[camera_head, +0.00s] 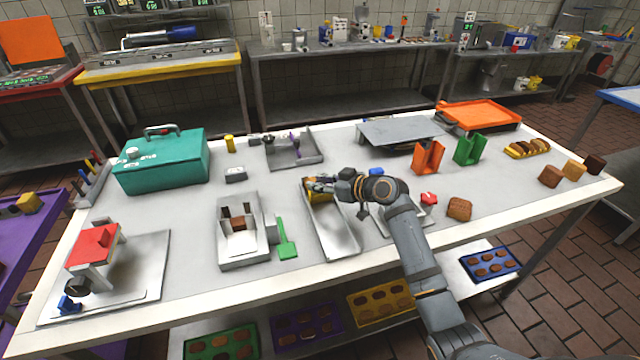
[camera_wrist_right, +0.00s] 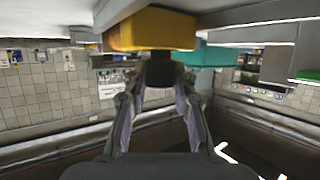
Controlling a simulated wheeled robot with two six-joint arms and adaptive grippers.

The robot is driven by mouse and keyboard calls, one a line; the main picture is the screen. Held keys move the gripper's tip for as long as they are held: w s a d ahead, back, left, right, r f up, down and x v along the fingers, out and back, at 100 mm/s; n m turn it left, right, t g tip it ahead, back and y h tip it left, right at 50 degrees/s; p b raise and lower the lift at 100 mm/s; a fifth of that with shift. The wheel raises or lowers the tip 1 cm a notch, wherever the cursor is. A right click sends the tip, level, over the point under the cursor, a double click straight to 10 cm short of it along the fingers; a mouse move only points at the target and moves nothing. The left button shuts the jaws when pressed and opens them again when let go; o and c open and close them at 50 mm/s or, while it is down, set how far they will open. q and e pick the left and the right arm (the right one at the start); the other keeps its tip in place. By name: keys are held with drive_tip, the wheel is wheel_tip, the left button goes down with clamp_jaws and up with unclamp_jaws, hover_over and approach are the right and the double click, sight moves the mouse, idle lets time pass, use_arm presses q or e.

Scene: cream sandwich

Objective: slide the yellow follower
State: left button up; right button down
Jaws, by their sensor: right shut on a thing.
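The yellow follower (camera_head: 320,197) is a yellow block at the far end of a long grey metal tray (camera_head: 342,243) near the middle of the table. My right gripper (camera_head: 318,184) reaches over the table and is at the follower, partly covering it. In the right wrist view the yellow follower (camera_wrist_right: 155,29) is at the top, and the fingers of my right gripper (camera_wrist_right: 162,75) are closed on a dark knob (camera_wrist_right: 160,70) beside it. My left gripper is not in either view.
A grey fixture (camera_head: 243,245) with a brown piece and a green paddle (camera_head: 285,240) stand left of the tray. A teal box (camera_head: 162,160) is at the back left. Right of my arm are a red piece (camera_head: 429,198) and a brown block (camera_head: 459,208).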

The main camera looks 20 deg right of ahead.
drive_tip(key=c, duration=1.1)
unclamp_jaws()
drive_tip(key=shift+s, duration=0.1)
drive_tip(key=shift+o, duration=0.2)
drive_tip(key=shift+s+d+r, duration=0.1)
drive_tip(key=shift+s+d, duration=0.05)
drive_tip(key=shift+d, duration=0.1)
drive_tip(key=v, duration=1.1)
drive_tip(key=shift+s, duration=0.25)
